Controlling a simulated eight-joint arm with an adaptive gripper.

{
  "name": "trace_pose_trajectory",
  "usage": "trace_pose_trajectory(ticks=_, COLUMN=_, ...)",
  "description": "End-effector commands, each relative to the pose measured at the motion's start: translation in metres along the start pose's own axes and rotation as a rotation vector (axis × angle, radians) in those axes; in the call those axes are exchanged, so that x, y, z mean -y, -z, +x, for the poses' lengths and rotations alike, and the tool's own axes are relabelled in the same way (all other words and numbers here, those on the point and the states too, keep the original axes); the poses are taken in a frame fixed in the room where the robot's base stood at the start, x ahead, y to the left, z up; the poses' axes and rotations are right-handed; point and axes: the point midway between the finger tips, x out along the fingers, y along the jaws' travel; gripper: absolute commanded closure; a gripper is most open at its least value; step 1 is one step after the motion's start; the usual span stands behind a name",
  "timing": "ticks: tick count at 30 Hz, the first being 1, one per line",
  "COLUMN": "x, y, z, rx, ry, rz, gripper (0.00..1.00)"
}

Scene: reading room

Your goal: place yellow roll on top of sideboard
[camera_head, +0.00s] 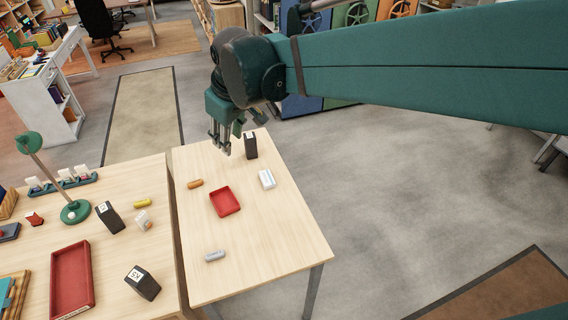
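A small yellow roll (143,203) lies on its side on the left wooden table (128,275), near its right edge. A similar orange-brown roll (195,184) lies on the right wooden table (255,275). My gripper (222,146) points down above the far part of the right table, well to the upper right of the yellow roll and apart from it. I see nothing held in it, but its finger opening is not clear from this angle. I cannot tell for sure which piece of furniture is the sideboard.
The right table carries a red tray (238,209), a black box (250,146), a white box (266,179) and a grey roll (215,256). Near the yellow roll stand a black block (109,217), a white-orange block (143,221) and a green lamp (74,212). A narrow gap separates the tables.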

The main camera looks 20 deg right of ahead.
Motion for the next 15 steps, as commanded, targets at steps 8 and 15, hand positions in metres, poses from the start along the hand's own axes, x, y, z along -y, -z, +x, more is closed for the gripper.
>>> trace_pose_trajectory(ticks=8, x=-0.005, y=-0.058, z=-0.022, rx=-0.042, ry=-0.035, rz=0.129, gripper=0.70)
trace_pose_trajectory(ticks=15, x=-0.005, y=-0.106, z=-0.034, rx=-0.081, ry=-0.064, rz=0.237, gripper=0.70)
